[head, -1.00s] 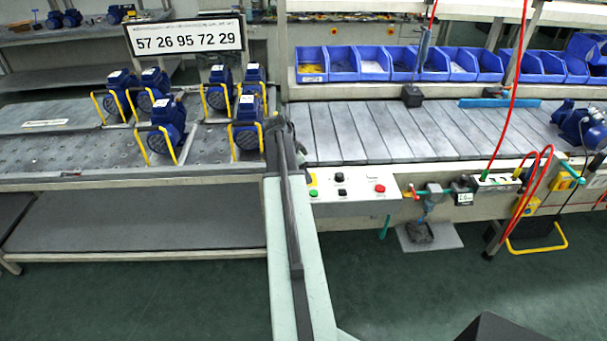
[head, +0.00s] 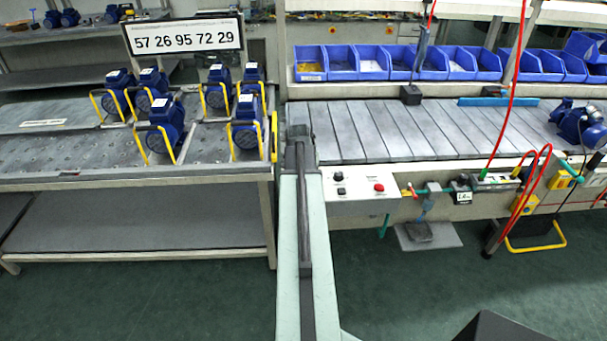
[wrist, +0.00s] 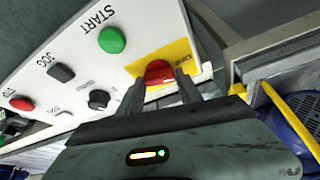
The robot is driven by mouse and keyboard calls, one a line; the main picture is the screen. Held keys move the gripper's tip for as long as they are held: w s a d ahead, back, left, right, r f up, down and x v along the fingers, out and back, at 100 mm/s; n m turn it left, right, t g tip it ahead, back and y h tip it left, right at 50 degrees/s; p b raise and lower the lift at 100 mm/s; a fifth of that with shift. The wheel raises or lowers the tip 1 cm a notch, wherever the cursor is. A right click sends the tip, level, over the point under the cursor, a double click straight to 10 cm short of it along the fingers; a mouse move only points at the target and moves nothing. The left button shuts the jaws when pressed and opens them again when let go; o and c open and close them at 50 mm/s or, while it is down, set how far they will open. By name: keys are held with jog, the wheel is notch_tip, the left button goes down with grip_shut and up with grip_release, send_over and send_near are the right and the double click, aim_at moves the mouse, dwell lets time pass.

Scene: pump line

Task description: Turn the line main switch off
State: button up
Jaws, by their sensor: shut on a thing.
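The main switch is a red knob (wrist: 158,71) on a yellow plate (wrist: 178,52) at the panel's end in the wrist view. My gripper (wrist: 160,84) has one finger on each side of the knob and is shut on it. The knob's lower part is hidden between the fingers, and I cannot read its on or off position. In the head view my arm hides the switch, the fingertips and the panel's left end. The white control panel (head: 358,198) shows to the right of my arm.
A green START button (wrist: 111,40), a black JOG button (wrist: 61,72), a black selector (wrist: 99,100) and a red button (wrist: 22,103) sit close by on the panel. A yellow pump handle (wrist: 288,118) is at the right. The slatted conveyor (head: 400,132) lies behind the panel.

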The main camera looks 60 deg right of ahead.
jog(key=shift+s+n+t+y, duration=0.15)
jog(key=shift+n+t, duration=0.05)
jog(key=shift+n, duration=0.45)
jog(key=shift+s+n+t+y, duration=0.1)
jog(key=shift+n+t+y, duration=0.1)
jog(key=shift+n, duration=0.75)
jog(key=o, duration=1.4)
jog(key=p+v, duration=0.7)
jog(key=v, duration=0.1)
jog(key=shift+f, duration=0.1)
